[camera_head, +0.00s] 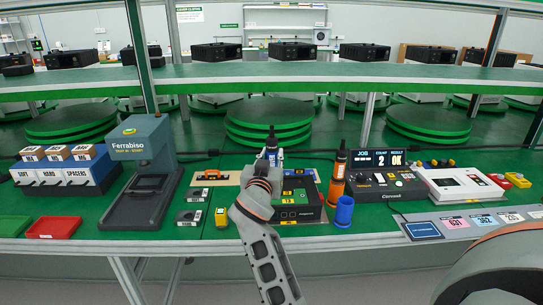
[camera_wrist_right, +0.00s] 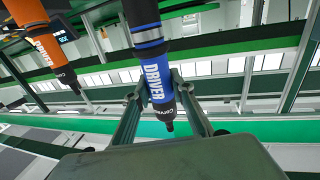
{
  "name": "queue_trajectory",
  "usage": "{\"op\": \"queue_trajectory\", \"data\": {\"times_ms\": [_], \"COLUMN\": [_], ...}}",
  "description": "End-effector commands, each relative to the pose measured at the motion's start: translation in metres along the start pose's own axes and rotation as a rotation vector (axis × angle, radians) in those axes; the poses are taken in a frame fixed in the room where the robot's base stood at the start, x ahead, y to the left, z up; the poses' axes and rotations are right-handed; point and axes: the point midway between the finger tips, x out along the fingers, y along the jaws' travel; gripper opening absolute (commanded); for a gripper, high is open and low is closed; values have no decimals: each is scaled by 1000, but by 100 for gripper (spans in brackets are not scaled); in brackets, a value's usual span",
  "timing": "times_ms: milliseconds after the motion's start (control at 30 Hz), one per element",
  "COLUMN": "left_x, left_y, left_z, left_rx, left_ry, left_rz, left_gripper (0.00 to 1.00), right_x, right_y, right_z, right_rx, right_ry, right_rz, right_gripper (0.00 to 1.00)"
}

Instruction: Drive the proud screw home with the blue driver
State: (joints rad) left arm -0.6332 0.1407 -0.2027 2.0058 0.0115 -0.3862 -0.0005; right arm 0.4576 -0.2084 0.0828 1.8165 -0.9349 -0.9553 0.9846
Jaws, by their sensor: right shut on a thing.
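The blue driver (camera_wrist_right: 155,70), lettered DRIVER, stands between the two fingers of my right gripper (camera_wrist_right: 162,88) in the right wrist view. The gripper is shut on it, and its dark tip shows past the fingers. In the head view my right gripper (camera_head: 268,165) is over the far left side of a black fixture (camera_head: 297,214), and the driver (camera_head: 271,146) shows just beyond it, partly hidden. I cannot make out the proud screw; my arm covers part of the fixture. My left gripper is not in view.
An empty blue holder (camera_head: 344,212) stands right of the fixture, near an orange driver (camera_head: 338,165) in an orange holder (camera_head: 335,193). A console (camera_head: 385,182) with a lit display is right. Red (camera_head: 54,228) and green trays lie far left.

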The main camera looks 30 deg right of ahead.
Motion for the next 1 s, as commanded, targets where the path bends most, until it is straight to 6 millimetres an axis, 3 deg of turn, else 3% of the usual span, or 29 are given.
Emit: {"op": "queue_trajectory", "data": {"times_ms": [167, 1000], "left_x": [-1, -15], "left_y": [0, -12], "left_z": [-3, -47], "left_rx": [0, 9], "left_ry": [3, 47], "left_rz": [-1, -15], "left_gripper": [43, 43], "right_x": [0, 0], "right_y": [0, 0], "right_z": [-3, -56], "right_rx": [1, 9], "right_ry": [-1, -2], "right_rz": [0, 2], "right_gripper": [0, 0]}}
